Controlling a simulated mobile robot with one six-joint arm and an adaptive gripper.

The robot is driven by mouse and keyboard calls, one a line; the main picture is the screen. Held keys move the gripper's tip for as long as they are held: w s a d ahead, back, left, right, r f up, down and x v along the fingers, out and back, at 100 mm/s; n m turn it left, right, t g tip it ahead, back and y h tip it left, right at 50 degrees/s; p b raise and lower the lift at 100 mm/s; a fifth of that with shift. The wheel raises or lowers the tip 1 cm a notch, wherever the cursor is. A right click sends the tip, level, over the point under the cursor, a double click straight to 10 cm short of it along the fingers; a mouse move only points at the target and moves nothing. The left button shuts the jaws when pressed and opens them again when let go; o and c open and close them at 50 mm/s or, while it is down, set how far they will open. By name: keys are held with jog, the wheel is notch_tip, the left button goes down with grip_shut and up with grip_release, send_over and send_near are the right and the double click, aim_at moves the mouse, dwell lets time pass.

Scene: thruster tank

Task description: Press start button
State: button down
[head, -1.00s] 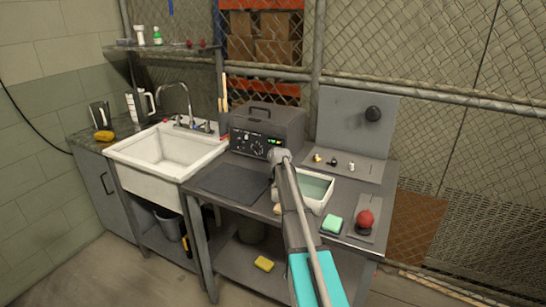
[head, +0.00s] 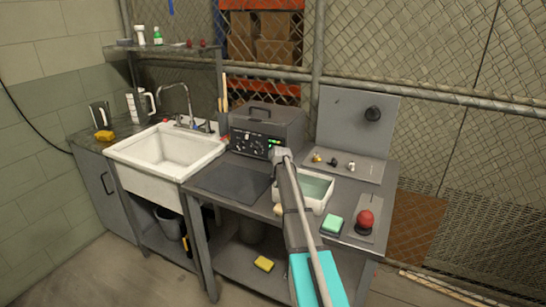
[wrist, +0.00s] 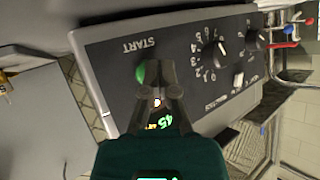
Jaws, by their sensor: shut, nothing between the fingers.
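The control box (head: 266,130) is a dark grey unit with a handle, standing at the back of the workbench. In the wrist view its panel (wrist: 112,68) fills much of the picture. The green start button (wrist: 140,73) sits below the printed word START, partly hidden by my gripper. My gripper (wrist: 158,66) is shut and empty, its tips over the panel right beside the button. I cannot tell whether they touch it. In the head view my arm reaches to the box's front right, and the fingertips are hidden there.
A lit display (wrist: 160,120) shows partly behind my fingers, with dials (wrist: 213,52) nearby. A white tray (head: 318,207) with liquid stands close to my arm. A white sink (head: 140,164) is at left.

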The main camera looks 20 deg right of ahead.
jog(key=shift+s+a, duration=0.5)
jog(key=shift+a, duration=0.2)
dwell(0.3)
jog(key=shift+s+a, duration=0.8)
jog(key=shift+a, duration=0.2)
jog(key=shift+s+a, duration=0.75)
jog(key=shift+a, duration=0.2)
